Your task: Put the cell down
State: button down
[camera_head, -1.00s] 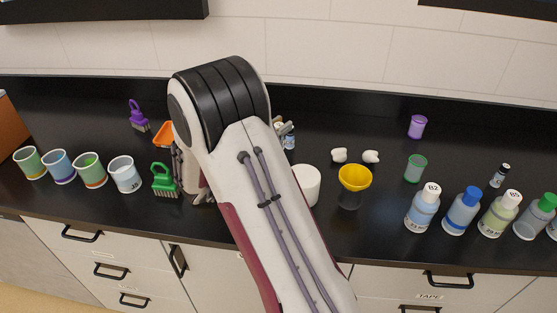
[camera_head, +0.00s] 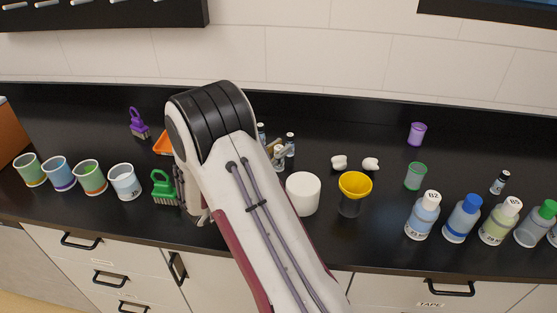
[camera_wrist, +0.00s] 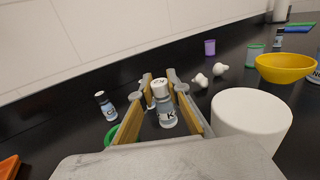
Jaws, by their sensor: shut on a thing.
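The cell is a small vial with a white cap and a letter K on its label. It shows between the finger pads in the wrist view (camera_wrist: 166,112). My gripper (camera_wrist: 163,88) is shut on it, the tan pads on either side and the cap standing above the fingers. In the head view my arm hides most of the gripper; the cell (camera_head: 279,157) shows just past the arm's edge. It looks roughly upright. I cannot tell whether its base touches the counter.
A similar vial (camera_wrist: 105,106) stands to the left on the black counter. In the head view another vial (camera_head: 290,142) is close by. A white cylinder (camera_head: 303,193) and a yellow bowl on a dark cup (camera_head: 355,185) stand to the right. A green brush (camera_head: 163,188) is on the left.

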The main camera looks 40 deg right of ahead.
jog(key=shift+f, duration=1.9)
jog(key=shift+f, duration=0.2)
jog(key=c, duration=1.9)
grip_release()
jog(key=shift+a, duration=0.1)
jog(key=a, duration=0.3)
jog(key=s+a, duration=0.1)
jog(key=a, duration=0.3)
jog(key=s+a, duration=0.1)
jog(key=a, duration=0.3)
jog(key=shift+a, duration=0.3)
jog(key=shift+o, duration=0.4)
